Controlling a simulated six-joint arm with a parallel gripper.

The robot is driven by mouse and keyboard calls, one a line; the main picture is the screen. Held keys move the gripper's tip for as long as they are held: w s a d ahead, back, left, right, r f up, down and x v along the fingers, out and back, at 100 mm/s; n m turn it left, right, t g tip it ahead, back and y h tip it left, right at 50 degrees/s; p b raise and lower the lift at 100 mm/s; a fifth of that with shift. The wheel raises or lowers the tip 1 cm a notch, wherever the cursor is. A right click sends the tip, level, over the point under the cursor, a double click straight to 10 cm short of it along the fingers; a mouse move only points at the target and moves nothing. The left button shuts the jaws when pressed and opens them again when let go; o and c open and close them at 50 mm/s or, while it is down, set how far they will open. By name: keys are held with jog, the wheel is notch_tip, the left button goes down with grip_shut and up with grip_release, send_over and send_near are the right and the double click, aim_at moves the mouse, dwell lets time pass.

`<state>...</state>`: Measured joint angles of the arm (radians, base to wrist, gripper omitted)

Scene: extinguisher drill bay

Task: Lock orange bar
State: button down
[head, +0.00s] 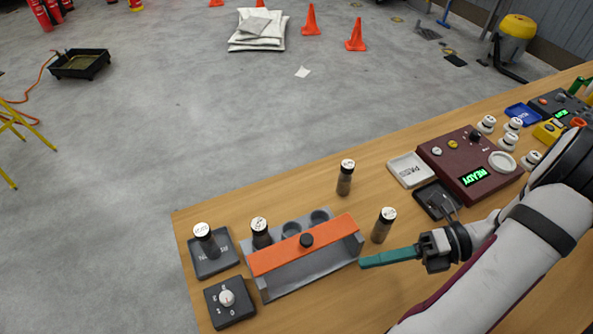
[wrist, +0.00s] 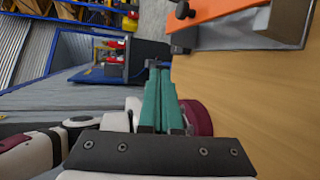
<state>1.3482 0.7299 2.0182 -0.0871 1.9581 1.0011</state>
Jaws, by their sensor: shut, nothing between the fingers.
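The orange bar (head: 303,246) with a black knob (head: 306,240) lies lengthwise along a grey rack (head: 312,276) near the table's front left. I cannot tell whether it is latched. A dark vial with a white cap (head: 261,232) stands in the rack's left slot; the sockets (head: 320,216) to its right look empty. My gripper (head: 364,262), with teal fingers, is shut and empty, its tips just right of the rack's right end. In the wrist view, the shut fingers (wrist: 159,74) point away, and the orange bar (wrist: 228,14) shows at the top right, apart from them.
Capped vials stand right of the rack (head: 382,225), behind it (head: 345,178) and on a dark tray (head: 212,258) at left. A dial box (head: 230,302) sits at front left. A white tray (head: 410,170) and maroon READY box (head: 465,180) are further right.

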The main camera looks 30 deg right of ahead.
aim_at(309, 235)
jog(key=d+f+m+t, duration=0.1)
jog(key=m, duration=0.1)
jog(key=s+d+m+t, duration=0.1)
jog(key=m+t, duration=0.1)
jog(key=s+d+f+m+t, duration=0.1)
jog(key=m, duration=0.1)
jog(key=shift+s+d+f+t, duration=0.15)
jog(key=shift+d+f+t, duration=0.1)
jog(key=shift+f+t, duration=0.1)
jog(key=w+d+x, duration=0.1)
jog(key=w+x, duration=0.1)
jog(key=x, duration=1.1)
jog(key=shift+d+f, duration=0.3)
jog(key=shift+d, duration=0.1)
jog(key=shift+w, duration=0.1)
jog(key=shift+w, duration=1.6)
